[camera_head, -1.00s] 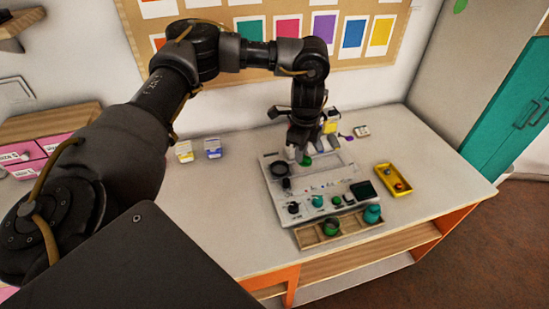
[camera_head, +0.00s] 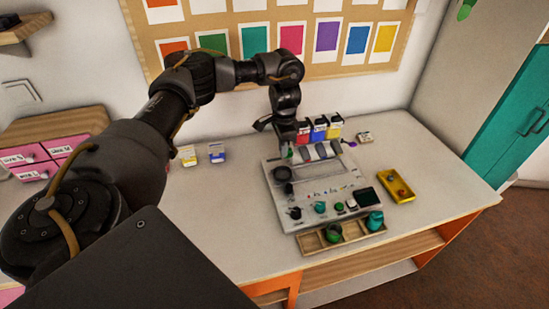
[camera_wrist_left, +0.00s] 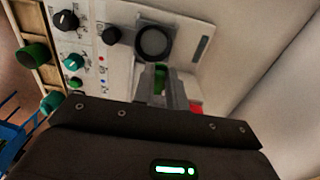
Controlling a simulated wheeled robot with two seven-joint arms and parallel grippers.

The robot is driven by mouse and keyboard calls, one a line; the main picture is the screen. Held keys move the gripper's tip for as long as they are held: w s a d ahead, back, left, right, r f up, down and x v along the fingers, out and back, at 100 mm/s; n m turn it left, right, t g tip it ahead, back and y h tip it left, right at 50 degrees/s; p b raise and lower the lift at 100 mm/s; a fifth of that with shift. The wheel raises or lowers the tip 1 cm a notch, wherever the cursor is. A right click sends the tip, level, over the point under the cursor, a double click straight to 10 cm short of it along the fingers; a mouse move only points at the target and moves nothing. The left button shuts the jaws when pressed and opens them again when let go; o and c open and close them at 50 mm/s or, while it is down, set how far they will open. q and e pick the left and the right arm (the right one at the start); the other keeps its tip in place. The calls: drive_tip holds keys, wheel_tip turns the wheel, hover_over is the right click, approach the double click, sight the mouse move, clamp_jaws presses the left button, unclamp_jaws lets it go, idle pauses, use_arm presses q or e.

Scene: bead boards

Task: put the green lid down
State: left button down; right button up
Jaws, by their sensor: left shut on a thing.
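My left gripper (camera_head: 290,153) is shut on the green lid and holds it over the back left part of the pale board (camera_head: 330,178). In the left wrist view a green bit of the lid (camera_wrist_left: 160,78) shows between the fingertips; the fingers hide the rest. I cannot tell whether the lid touches the board. A green open-topped jar (camera_head: 334,232) and a teal jar (camera_head: 375,220) stand in the wooden tray (camera_head: 312,242) along the board's front edge. My right gripper is not in view.
A dark ring (camera_head: 283,174) lies on the board just in front of my gripper, with several knobs nearer the front. Coloured boxes (camera_head: 319,130) stand behind the board. A yellow tray (camera_head: 398,188) with small beads lies to the right.

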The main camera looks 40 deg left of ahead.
use_arm(q)
drive_tip(key=b, duration=0.2)
hover_over(274, 165)
drive_tip(key=f, duration=0.5)
drive_tip(key=shift+s+d+f, duration=0.1)
drive_tip(key=shift+d+f, duration=0.1)
drive_tip(key=shift+f, duration=0.2)
drive_tip(key=shift+a+f, duration=0.2)
drive_tip(key=shift+f, duration=0.1)
wheel_tip(274, 165, down, 2)
drive_tip(key=shift+f+b, duration=0.15)
drive_tip(key=shift+b, duration=0.2)
drive_tip(key=shift+f, duration=0.35)
drive_tip(key=c, duration=1.4)
unclamp_jaws()
drive_tip(key=shift+f, duration=0.15)
drive_tip(key=shift+c, duration=0.2)
